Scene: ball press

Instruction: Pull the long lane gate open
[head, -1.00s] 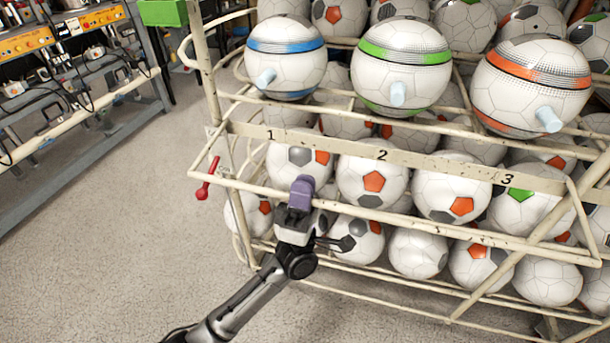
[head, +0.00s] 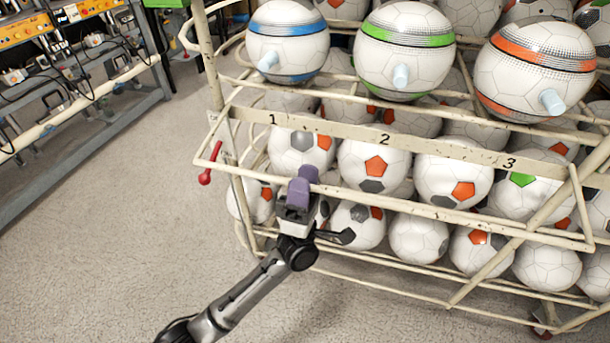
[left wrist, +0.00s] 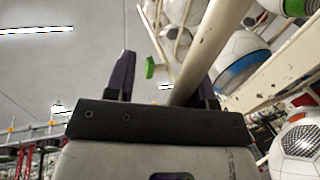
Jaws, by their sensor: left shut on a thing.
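The long lane gate (head: 410,205) is a cream, worn metal bar frame running along the rack's front, below the numbered rail (head: 330,128). Its front bar stands out from the rail, joined by slanting end bars. My left gripper (head: 302,183), with purple fingers, is shut on the front bar left of its middle, below number 1. In the left wrist view the gate bar (left wrist: 208,50) passes between the fingers, close to the right one. The fingers partly hide the grip. My right gripper is not in view.
Soccer balls fill the rack behind the gate. Three banded balls with pale pegs, blue (head: 287,42), green (head: 405,50) and orange (head: 535,70), sit above the rail. A red handle (head: 206,177) hangs at the left end. The floor (head: 110,240) in front is clear.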

